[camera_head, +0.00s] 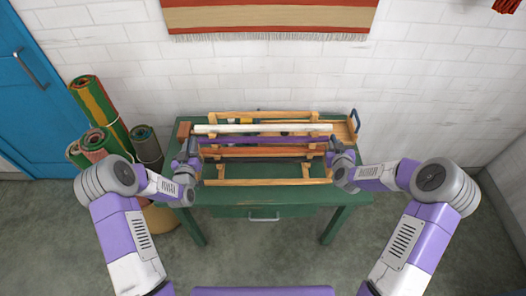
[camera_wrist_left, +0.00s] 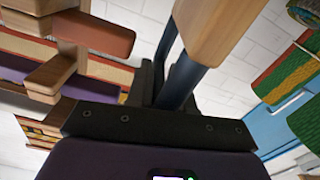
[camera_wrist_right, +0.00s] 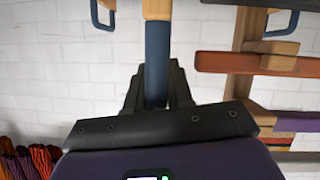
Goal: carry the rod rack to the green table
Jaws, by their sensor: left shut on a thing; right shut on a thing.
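The rod rack (camera_head: 265,182) is a pale wooden frame carrying long rods: a white one (camera_head: 265,128), a purple one (camera_head: 270,140) and a reddish-brown one (camera_head: 255,152). It spans level above the top of the green table (camera_head: 230,197); I cannot tell whether it touches the top. My left gripper (camera_head: 193,160) is at the rack's left end, shut on a dark blue grip (camera_wrist_left: 180,80). My right gripper (camera_head: 338,152) is at the right end, shut on another dark blue grip (camera_wrist_right: 157,75). The jaws are partly hidden by the wrists in the head view.
A wooden piece with a blue handle (camera_head: 354,121) is at the table's back right. A reddish block (camera_head: 184,130) is at its back left. Rolled rugs (camera_head: 98,102) stand left of the table, near a blue door (camera_head: 35,90). A white brick wall (camera_head: 420,80) is close behind.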

